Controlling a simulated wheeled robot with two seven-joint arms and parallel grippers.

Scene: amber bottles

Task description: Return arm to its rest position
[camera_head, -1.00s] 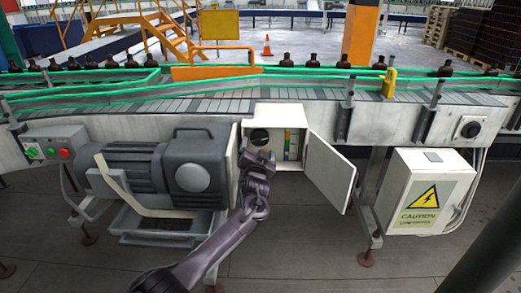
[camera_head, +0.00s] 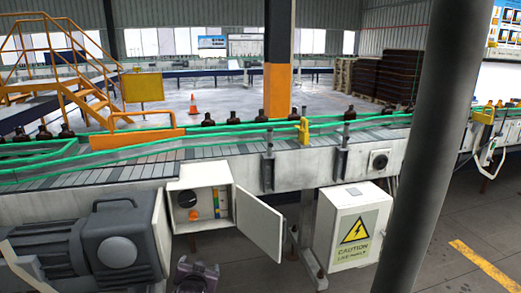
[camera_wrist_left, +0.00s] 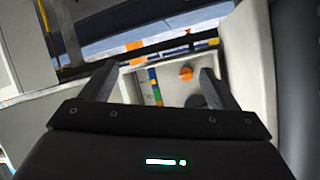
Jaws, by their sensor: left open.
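My left gripper (camera_head: 197,272) shows at the bottom of the head view, below and in front of the open control box (camera_head: 180,222). In the left wrist view the two fingers of my left gripper (camera_wrist_left: 158,85) are spread apart with nothing between them. Beyond them is the box interior with an orange knob (camera_wrist_left: 185,73) and coloured blocks (camera_wrist_left: 154,88). In the head view the box shows a dark round dial (camera_head: 187,199), and its door (camera_head: 259,224) stands open to the right. My right gripper is not in view.
A grey motor (camera_head: 100,245) stands left of the box. A caution cabinet (camera_head: 350,228) hangs to the right. The conveyor (camera_head: 110,174) with amber bottles (camera_head: 208,119) runs above. A thick grey post (camera_head: 430,150) stands at right. Floor is clear below the door.

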